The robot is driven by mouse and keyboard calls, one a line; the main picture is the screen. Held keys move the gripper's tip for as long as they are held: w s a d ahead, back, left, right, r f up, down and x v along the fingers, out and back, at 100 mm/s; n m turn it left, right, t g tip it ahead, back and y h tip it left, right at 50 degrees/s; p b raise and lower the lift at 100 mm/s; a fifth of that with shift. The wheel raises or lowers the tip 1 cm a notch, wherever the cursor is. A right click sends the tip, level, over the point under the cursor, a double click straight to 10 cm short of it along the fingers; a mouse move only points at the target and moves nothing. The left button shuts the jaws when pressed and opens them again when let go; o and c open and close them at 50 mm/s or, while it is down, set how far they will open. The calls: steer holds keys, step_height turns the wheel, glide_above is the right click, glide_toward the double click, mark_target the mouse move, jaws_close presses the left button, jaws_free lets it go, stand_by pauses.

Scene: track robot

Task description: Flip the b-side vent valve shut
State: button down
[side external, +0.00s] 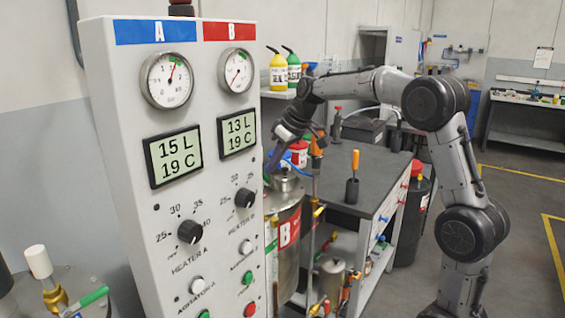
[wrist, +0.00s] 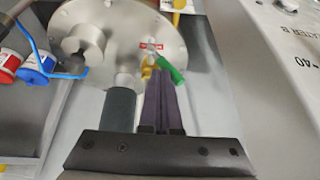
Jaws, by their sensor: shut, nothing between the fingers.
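The B tank (side external: 285,240) is a steel vessel with a red B label, standing just right of the panel. Its round silver lid (wrist: 115,30) fills the upper part of the wrist view. The vent valve there has a green lever handle (wrist: 170,70) slanting down to the right and a brass body (wrist: 149,71), partly hidden. My gripper (wrist: 162,74) is shut and empty, its dark purple fingers together at the handle's left side. I cannot tell whether they touch it. In the side view my gripper (side external: 272,166) points down over the tank lid.
The grey control panel (side external: 225,120) stands close beside the tank. A blue lever (wrist: 50,66) is at the lid's left. A grey cylinder (wrist: 120,105) stands left of my fingers. A workbench (side external: 375,175) with an orange-handled tool (side external: 353,175) stands behind.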

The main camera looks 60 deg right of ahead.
mark_target(265, 176)
steer(key=shift+a+f, duration=0.3)
steer(key=shift+a, duration=0.6)
steer(key=shift+a+f, duration=0.75)
steer(key=shift+a, duration=0.25)
steer(key=shift+d, duration=0.15)
steer(key=shift+d+f, duration=0.3)
steer(key=shift+d, duration=0.3)
steer(key=s+a+r, duration=0.5)
steer(key=a+r, duration=0.1)
steer(key=r, duration=0.3)
steer(key=shift+s+a, duration=0.2)
